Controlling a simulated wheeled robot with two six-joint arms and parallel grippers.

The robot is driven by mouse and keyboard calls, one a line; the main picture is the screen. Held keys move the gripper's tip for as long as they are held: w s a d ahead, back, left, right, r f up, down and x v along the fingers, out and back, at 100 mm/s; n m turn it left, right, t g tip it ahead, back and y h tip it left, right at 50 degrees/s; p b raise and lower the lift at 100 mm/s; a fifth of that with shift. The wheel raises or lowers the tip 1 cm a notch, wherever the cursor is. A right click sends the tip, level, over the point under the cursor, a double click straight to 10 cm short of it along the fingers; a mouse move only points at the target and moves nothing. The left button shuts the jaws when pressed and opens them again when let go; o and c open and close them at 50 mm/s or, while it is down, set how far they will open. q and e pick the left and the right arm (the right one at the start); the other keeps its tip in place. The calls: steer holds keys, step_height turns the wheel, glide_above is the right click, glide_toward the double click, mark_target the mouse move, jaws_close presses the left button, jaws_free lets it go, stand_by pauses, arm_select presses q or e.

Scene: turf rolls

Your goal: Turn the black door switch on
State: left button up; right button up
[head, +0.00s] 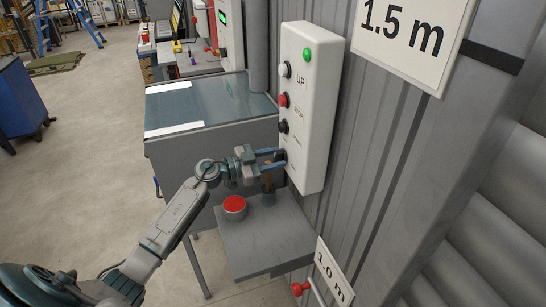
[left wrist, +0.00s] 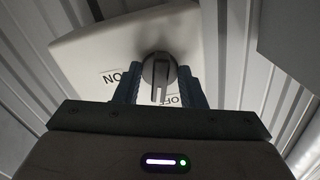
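The black door switch (left wrist: 160,72) is a round rotary knob with a raised grip bar, on the lower end of a white control box (head: 313,90). In the left wrist view its bar points down, close to the OFF label (left wrist: 172,100); the ON label (left wrist: 122,77) is to the left. In the left wrist view the fingers (left wrist: 160,85) stand on either side of the knob, with gaps to the grip bar. My right gripper is not in view.
Above the switch, the box carries a green lamp (head: 306,54) and white, red and black buttons. A grey shelf (head: 265,240) with a red button (head: 234,205) lies below my gripper. A grey bench (head: 215,110) stands behind. Open floor (head: 90,150) is at left.

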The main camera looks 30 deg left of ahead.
arm_select(q)
jaws_close()
steer(key=shift+m, duration=0.4)
steer(key=shift+m+p, duration=0.3)
steer(key=shift+m, duration=0.7)
steer(key=m, duration=0.2)
steer(key=shift+m, duration=0.4)
steer(key=m+b, duration=0.1)
steer(key=m, duration=0.3)
steer(key=shift+m+b, duration=1.3)
steer(key=shift+m, duration=1.1)
steer(key=shift+r, duration=0.1)
